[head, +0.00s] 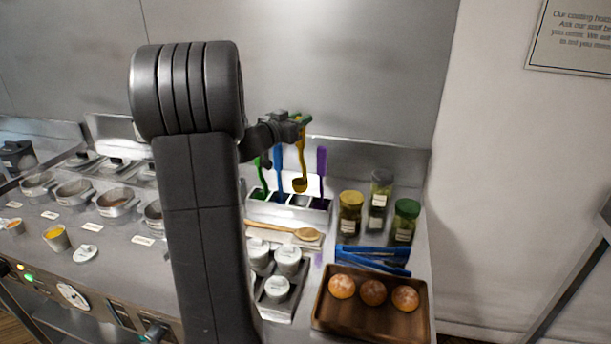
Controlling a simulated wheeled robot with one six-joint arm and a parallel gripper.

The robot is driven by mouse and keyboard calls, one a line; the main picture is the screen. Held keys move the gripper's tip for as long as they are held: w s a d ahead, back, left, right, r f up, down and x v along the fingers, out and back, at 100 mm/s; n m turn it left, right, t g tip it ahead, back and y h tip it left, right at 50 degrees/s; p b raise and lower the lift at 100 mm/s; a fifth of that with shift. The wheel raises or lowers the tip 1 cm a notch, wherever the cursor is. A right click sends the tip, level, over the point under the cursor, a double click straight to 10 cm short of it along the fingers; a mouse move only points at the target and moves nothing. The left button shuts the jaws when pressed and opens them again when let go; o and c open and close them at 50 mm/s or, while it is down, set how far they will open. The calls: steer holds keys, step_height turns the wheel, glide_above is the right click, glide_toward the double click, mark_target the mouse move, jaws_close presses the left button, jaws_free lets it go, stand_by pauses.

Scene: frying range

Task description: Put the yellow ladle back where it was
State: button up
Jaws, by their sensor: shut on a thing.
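The yellow ladle (301,160) hangs upright, bowl down, from my gripper (301,121), which is shut on the top of its handle. Its bowl (300,186) shows in front of or above the white utensil holder (262,208) at the back of the counter; I cannot tell its exact height. The holder has several compartments. A green utensil (261,177) stands at its left, a blue one (278,172) next to it, and a purple one (321,172) at its right. A compartment between blue and purple shows no handle standing in it.
A wooden spoon (283,231) lies in front of the holder. Jars (350,213) stand to the right, with blue tongs (372,260) and a tray (321,321) of round buns nearer. Lidded white pots (278,289) stand in front. The steel wall is close behind.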

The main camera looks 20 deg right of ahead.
mark_target(298, 145)
step_height(298, 145, down, 8)
steer(key=shift+r, duration=0.15)
stand_by(0.3)
steer(key=o, duration=1)
steer(key=shift+a, duration=0.1)
steer(key=b+v, duration=0.2)
steer(key=v, duration=1)
